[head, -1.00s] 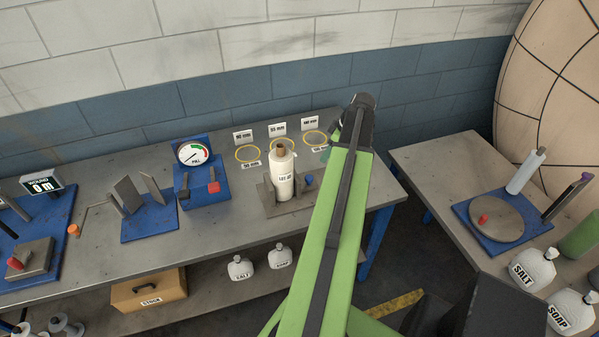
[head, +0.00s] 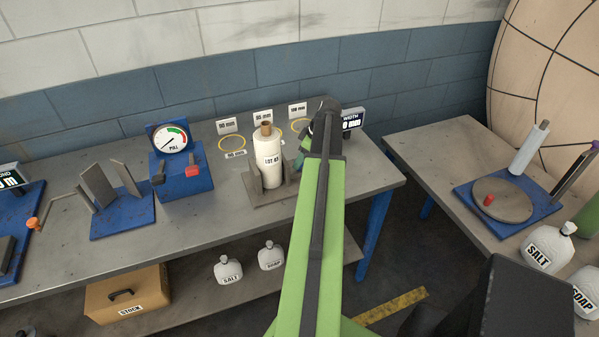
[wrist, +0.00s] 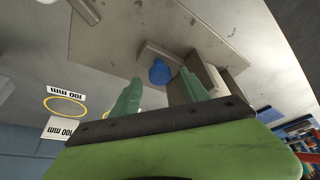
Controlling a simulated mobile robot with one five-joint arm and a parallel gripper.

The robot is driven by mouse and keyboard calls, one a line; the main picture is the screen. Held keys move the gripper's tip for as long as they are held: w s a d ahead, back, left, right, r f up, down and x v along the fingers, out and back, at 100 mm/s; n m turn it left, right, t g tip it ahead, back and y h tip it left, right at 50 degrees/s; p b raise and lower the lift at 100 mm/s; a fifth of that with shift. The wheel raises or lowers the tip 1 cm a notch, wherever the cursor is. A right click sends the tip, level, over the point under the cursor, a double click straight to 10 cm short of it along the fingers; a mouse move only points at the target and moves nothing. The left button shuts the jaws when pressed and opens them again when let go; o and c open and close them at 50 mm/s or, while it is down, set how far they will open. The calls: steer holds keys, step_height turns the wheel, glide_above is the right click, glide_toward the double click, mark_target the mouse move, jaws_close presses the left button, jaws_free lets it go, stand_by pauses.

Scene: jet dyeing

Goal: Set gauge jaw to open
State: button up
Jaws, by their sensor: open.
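In the wrist view, a blue knob (wrist: 160,72) sits on a small grey block, which I take to be the gauge jaw (wrist: 150,52), beside taller grey blocks (wrist: 215,75). My gripper (wrist: 158,90) is open, its two green fingers apart on either side of the knob in the picture; I cannot tell whether they touch it. A WIDTH display (head: 352,118) is partly covered by my arm.
A white roll (head: 268,158) stands in a grey holder (head: 268,196) left of my arm. Yellow rings (head: 232,143) with mm labels lie behind it. A second table (head: 430,150) is at right, across a floor gap.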

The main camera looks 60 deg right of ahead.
steer(key=shift+x, duration=0.8)
steer(key=shift+r, duration=0.1)
jaws_close()
stand_by(0.7)
